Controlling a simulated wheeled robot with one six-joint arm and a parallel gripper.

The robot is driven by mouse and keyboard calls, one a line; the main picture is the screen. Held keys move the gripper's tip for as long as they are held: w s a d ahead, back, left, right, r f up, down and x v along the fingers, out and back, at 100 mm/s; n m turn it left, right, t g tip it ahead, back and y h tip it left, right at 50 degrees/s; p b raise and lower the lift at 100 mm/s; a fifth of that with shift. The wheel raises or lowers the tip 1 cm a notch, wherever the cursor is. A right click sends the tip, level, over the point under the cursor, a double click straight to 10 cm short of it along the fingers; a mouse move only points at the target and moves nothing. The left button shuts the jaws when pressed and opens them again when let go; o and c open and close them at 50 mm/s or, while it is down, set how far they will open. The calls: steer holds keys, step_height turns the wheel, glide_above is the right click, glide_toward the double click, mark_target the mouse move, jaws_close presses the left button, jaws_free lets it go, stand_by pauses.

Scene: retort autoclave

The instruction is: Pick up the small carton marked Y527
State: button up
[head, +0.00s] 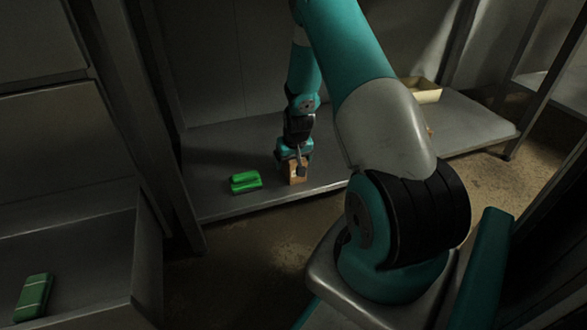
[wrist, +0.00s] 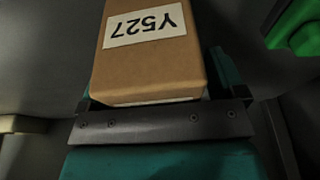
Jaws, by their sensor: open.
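The small brown carton (wrist: 151,70) fills the upper middle of the wrist view. Its white label reads Y527, upside down in the picture. In the head view the carton (head: 298,179) stands on the grey shelf, right below the end of my arm. My gripper (head: 294,160) is open and right at the carton. In the wrist view the gripper's dark bar (wrist: 165,124) lies across the near end of the carton. I cannot tell whether the fingers touch its sides; the fingertips are hidden.
Green objects (head: 245,181) lie on the grey shelf (head: 222,150) just left of the carton. A cream open box (head: 421,92) sits at the back right. Another green object (head: 33,297) lies in the left bay. Metal posts stand beside the shelf.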

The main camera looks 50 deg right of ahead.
stand_by(0.5)
steer(key=c, duration=1.2)
